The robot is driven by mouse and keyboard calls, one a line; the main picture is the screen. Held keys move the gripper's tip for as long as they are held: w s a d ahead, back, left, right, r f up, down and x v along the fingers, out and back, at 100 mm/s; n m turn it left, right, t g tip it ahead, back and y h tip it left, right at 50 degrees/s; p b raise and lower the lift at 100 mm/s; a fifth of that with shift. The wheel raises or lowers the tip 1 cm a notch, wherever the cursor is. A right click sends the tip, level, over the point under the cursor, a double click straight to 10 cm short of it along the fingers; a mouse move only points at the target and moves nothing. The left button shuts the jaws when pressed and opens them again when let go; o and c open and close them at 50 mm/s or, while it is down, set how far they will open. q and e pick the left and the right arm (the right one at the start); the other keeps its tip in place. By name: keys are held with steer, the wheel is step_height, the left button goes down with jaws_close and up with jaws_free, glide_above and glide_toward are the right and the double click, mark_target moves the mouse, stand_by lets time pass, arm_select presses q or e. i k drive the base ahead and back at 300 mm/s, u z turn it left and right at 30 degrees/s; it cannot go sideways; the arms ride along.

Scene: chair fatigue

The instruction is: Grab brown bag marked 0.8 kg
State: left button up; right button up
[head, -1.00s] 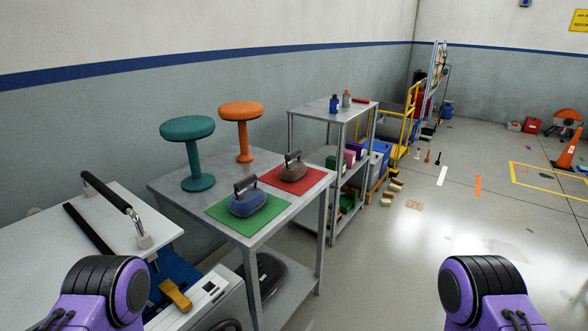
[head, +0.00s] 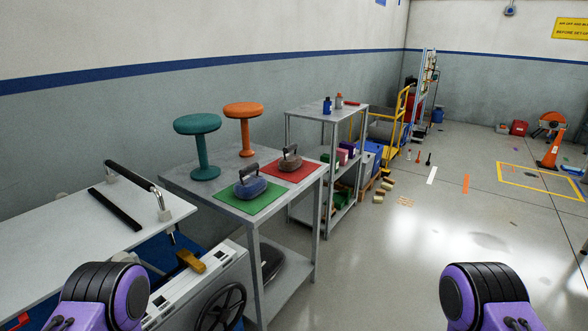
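A brown bag with a dark handle on top (head: 289,158) sits on a red mat (head: 309,172) on a grey metal table (head: 239,219). No weight marking can be read on it from here. A blue bag with a similar handle (head: 249,184) sits on a green mat (head: 229,206) beside it, on the nearer side. Only purple and black parts of my two arms show at the bottom left and bottom right, well apart from the bags. Neither gripper is in the picture.
A teal stool (head: 198,124) and an orange stool (head: 243,110) stand on the same table, behind the mats. A white bench with a bar (head: 77,226) is at left. A grey shelf (head: 327,112) stands beyond the table.

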mark_target(292, 162)
steer(key=u, duration=0.1)
steer(key=k, duration=0.45)
steer(key=z, duration=1.05)
steer(key=i, duration=0.95)
steer(key=z, duration=0.4)
steer(key=i, duration=0.95)
steer(key=u, duration=1)
steer(key=i, duration=0.8)
steer(key=u, duration=0.55)
